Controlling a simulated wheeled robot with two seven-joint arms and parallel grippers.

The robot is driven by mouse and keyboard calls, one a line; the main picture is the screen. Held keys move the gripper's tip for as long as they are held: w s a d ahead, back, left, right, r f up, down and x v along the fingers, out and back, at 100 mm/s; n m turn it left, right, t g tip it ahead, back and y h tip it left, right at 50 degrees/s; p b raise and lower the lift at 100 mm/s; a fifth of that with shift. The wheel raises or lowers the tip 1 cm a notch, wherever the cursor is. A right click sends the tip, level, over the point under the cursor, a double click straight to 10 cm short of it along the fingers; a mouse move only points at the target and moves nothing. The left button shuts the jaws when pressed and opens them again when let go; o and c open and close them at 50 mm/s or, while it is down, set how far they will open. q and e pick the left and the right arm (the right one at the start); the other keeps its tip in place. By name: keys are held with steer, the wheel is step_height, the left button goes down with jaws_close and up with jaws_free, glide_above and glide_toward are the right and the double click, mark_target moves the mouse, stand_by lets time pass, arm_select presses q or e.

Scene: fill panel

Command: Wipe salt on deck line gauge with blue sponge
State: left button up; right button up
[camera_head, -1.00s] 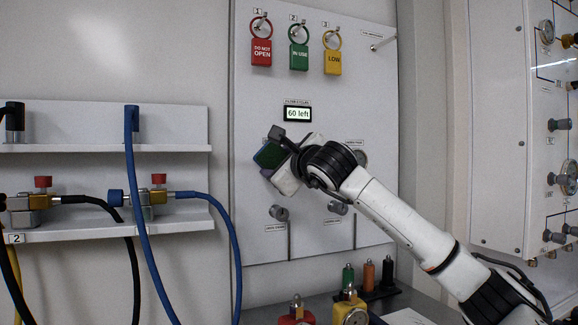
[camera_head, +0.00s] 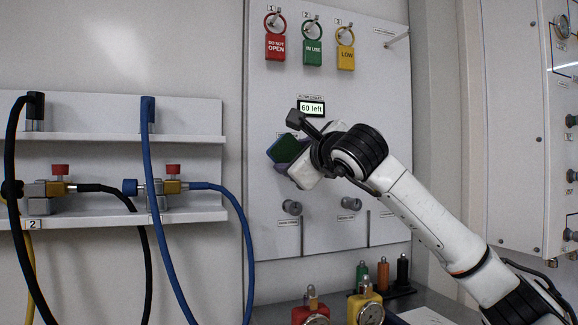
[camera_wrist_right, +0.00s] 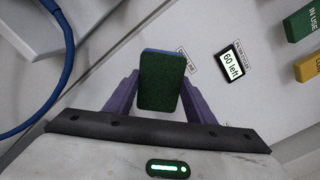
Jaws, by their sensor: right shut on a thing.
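The sponge (camera_head: 283,148) is held in front of the panel below the "60 left" display (camera_head: 311,108). Its broad dark green face shows in the right wrist view (camera_wrist_right: 160,82), with a blue edge at the top. My right gripper (camera_head: 292,158) is shut on it, with purple fingers on either side (camera_wrist_right: 160,90). I cannot tell whether the sponge touches the panel. The deck line gauge and any salt on it cannot be made out; my gripper and arm cover that part of the panel. My left gripper is not in view.
Red, green and yellow tags (camera_head: 312,52) hang above the display. Grey knobs (camera_head: 292,207) sit below the gripper. Shelves with hoses (camera_head: 153,190) stand left. Gauges with red (camera_head: 310,314) and yellow (camera_head: 365,308) bodies and several small bottles (camera_head: 382,275) stand on the bench.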

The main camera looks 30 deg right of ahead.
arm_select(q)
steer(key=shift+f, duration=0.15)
arm_select(e)
steer(key=shift+s+a, duration=0.1)
steer(key=shift+s, duration=0.4)
